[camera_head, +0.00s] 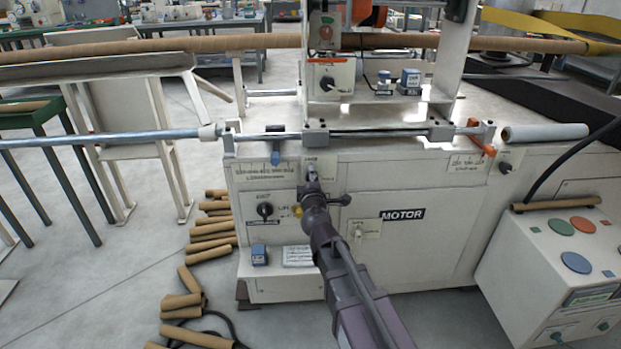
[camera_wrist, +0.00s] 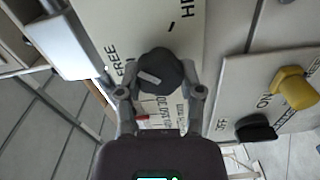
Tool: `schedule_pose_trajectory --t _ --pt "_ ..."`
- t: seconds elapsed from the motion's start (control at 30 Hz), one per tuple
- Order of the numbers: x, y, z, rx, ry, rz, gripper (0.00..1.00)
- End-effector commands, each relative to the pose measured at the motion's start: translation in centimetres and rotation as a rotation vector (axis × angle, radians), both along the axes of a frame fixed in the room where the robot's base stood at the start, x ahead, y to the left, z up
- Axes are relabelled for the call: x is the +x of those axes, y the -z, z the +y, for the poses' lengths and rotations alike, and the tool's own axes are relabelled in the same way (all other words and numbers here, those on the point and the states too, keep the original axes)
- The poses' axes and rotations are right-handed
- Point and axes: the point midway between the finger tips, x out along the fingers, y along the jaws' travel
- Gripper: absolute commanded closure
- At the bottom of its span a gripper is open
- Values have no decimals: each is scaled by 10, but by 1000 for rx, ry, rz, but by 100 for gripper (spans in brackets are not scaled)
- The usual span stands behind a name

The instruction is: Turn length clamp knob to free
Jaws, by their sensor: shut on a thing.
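The length clamp knob (camera_wrist: 160,68) is dark and round, with a pale pointer mark, on a white plate printed FREE at its left and a partly cut-off word starting with H above right. The mark lies on the knob's left side, toward FREE. My gripper (camera_wrist: 160,93) has one finger on each side of the knob and is shut on it. In the head view my gripper (camera_head: 314,186) reaches the front panel of the white machine (camera_head: 450,200), below the long rod. The knob there is mostly hidden by my gripper.
A yellow knob (camera_wrist: 294,87) and a black knob (camera_wrist: 256,130) sit on a nearby panel marked ON and OFF. A blue-handled clamp (camera_head: 275,152) and an orange lever (camera_head: 477,145) flank the rod. Cardboard tubes (camera_head: 212,240) lie on the floor at left.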

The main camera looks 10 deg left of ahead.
Motion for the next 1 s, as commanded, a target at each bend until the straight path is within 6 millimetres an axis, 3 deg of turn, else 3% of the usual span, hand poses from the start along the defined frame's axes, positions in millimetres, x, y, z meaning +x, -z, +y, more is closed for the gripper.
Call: schedule_pose_trajectory --t 0.6,1.0 --pt "1 3 0 -549 0 -133 99" --pt "2 4 -1 -729 1 -176 99"
